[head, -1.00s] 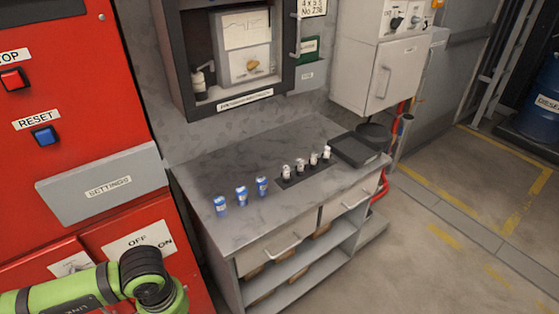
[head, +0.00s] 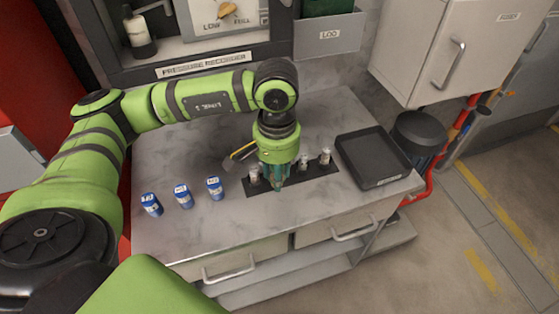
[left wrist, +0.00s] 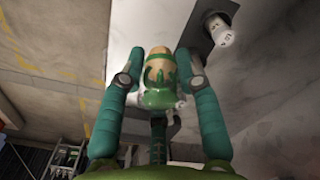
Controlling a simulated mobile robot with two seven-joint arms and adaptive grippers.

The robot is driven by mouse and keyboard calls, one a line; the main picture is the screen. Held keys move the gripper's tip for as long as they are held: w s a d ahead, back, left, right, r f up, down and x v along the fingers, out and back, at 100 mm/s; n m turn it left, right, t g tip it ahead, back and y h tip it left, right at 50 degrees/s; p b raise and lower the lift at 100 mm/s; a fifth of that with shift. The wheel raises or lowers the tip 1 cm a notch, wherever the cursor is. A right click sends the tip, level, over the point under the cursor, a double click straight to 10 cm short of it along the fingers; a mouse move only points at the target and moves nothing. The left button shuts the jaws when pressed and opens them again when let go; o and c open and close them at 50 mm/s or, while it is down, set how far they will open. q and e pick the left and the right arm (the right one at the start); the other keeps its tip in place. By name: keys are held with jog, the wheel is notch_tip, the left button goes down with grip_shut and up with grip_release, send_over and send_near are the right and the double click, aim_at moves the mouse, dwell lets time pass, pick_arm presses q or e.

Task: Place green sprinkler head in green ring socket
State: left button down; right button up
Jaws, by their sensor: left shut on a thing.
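My left gripper (head: 277,183) points down over the dark strip on the grey counter. In the left wrist view, its two teal fingers (left wrist: 160,82) are shut on a small part with a green, toothed body and a tan end, which looks like the green sprinkler head (left wrist: 158,96). In the head view the fingers mostly hide it. The dark strip (head: 316,172) holds small white-topped heads, seen left (head: 254,176) and right (head: 325,157) of the gripper. I cannot make out a green ring socket. My right gripper is not in view.
Three blue cylinders (head: 182,195) stand on the counter (head: 240,228) left of the strip. A black tray (head: 374,157) lies to the right. The pressure recorder cabinet (head: 205,62) and a grey wall box (head: 440,45) rise behind. The counter's front is clear.

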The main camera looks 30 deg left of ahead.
pick_arm(q)
jog(key=shift+w+a+r+b, duration=0.3)
jog(key=shift+w+r+b, duration=0.15)
jog(key=shift+w+r, duration=0.15)
jog(key=w+a+f+p, duration=0.1)
jog(key=w+a, duration=0.1)
jog(key=w+a+f+p, duration=0.1)
jog(key=w+a+f, duration=0.1)
jog(key=w+a, duration=0.1)
jog(key=w+a+f+p, duration=0.1)
jog(key=w+a, duration=0.1)
jog(key=shift+w+a+f, duration=0.15)
jog(key=shift+w+f, duration=0.05)
jog(key=shift+w, duration=0.2)
jog(key=shift+w+a+f, duration=0.15)
jog(key=shift+w, duration=0.05)
jog(key=shift+f, duration=0.2)
notch_tip(320, 180, down, 3)
jog(key=shift+a+f+p, duration=0.1)
jog(key=shift+f+p, duration=0.05)
jog(key=shift+p, duration=0.55)
jog(key=shift+f, duration=0.25)
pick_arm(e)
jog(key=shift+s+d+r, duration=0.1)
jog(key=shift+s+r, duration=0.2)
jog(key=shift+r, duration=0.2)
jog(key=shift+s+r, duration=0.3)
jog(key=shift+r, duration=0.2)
